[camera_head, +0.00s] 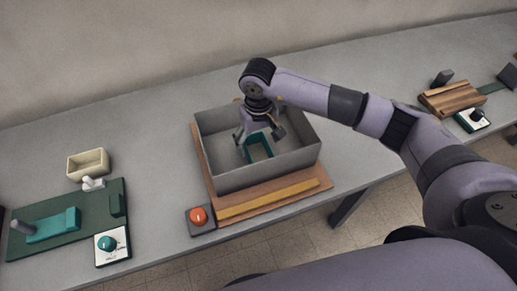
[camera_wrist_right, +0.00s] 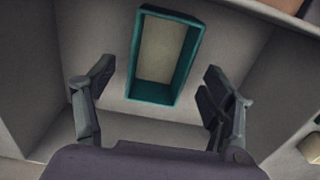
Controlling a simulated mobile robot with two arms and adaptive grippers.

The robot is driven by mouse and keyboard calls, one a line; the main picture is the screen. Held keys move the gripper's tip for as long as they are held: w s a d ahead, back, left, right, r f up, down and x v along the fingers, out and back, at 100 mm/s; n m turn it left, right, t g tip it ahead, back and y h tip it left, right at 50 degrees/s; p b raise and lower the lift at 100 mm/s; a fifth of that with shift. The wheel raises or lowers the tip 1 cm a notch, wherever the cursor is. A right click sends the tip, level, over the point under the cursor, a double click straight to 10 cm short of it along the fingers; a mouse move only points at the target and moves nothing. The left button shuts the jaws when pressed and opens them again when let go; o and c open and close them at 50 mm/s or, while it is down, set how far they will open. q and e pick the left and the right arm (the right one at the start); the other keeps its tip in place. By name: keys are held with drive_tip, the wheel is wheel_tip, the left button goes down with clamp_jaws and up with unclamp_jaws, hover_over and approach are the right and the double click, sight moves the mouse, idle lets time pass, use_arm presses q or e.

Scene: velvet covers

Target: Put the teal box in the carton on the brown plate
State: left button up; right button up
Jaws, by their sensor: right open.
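The grey carton (camera_head: 245,178) stands open-topped on the brown plate (camera_head: 203,165). The teal box (camera_head: 259,146) is inside the carton, on or near its floor. In the right wrist view the teal box (camera_wrist_right: 152,98) shows as an open rectangle with teal walls and a pale inside. My right gripper (camera_head: 260,134) reaches down into the carton over the teal box. In the right wrist view its fingers (camera_wrist_right: 158,72) are open, one on each side of the box and apart from it. My left gripper is out of view.
An orange button (camera_head: 199,216) sits at the plate's front left corner, and a yellowish strip (camera_head: 268,198) runs along the plate's front. At left are a cream tray (camera_head: 88,163) and a green board (camera_head: 70,213) with a teal-knobbed dial (camera_head: 108,244). A wooden block (camera_head: 452,98) stands far right.

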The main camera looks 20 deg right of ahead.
wheel_tip(320, 180, up, 8)
drive_tip(key=b, duration=0.1)
drive_tip(key=shift+f, duration=0.15)
idle(0.5)
